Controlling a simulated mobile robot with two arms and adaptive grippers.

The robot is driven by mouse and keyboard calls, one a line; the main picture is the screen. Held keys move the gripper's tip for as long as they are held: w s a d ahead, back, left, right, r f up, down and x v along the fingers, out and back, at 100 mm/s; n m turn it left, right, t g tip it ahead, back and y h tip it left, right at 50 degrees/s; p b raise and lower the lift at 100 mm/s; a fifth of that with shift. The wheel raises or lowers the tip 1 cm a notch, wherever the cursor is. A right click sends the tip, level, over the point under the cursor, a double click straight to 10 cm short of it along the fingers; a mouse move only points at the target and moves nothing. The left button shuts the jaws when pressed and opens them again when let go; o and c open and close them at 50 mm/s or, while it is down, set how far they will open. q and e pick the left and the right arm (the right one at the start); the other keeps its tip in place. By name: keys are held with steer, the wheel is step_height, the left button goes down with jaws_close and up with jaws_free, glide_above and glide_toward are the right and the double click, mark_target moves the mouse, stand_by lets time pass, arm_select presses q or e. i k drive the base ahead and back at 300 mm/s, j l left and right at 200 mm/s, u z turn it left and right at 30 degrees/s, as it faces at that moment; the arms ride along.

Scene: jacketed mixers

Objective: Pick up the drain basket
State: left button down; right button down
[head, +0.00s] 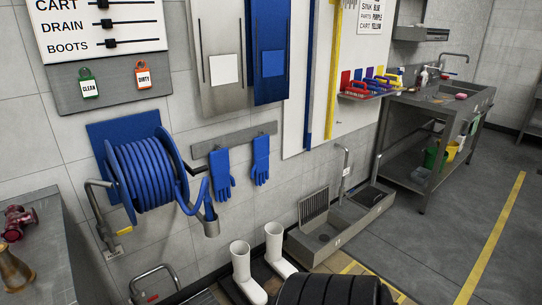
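I cannot pick out a drain basket for certain. A low grey floor sink (352,226) stands against the wall right of centre, with a tall faucet (344,165) behind it. A dark round spot, perhaps its drain (323,237), shows in the basin floor; whether a basket sits there is too small to tell. A slatted grey panel (314,204) stands upright at the sink's back left. Neither of my grippers is in view.
White boots (242,270) stand left of the sink. A black ribbed cylinder (335,291) fills the bottom edge. A blue hose reel (145,172) and blue gloves (220,172) hang on the wall. A steel sink bench (425,120) stands right; the floor (440,240) before it is clear.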

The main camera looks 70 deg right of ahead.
mark_target(421, 175)
steer(key=z, duration=3.4)
steer(key=i+l+z, duration=0.3)
steer(key=i, duration=0.35)
steer(key=i+z, duration=0.3)
steer(key=i, duration=0.35)
steer(key=i+u, duration=0.1)
steer(key=i, duration=0.6)
steer(key=i+l, duration=0.1)
steer(key=i, duration=0.65)
steer(key=i+u, duration=0.15)
steer(key=i, duration=0.55)
steer(key=i+u, duration=0.15)
steer(key=i, duration=0.4)
steer(key=i+l+u, duration=0.15)
steer(key=i, duration=0.4)
steer(key=i+l+u, duration=0.15)
steer(key=i, duration=0.35)
steer(key=i+l+u, duration=0.15)
steer(key=i+l, duration=0.2)
steer(key=i, duration=0.15)
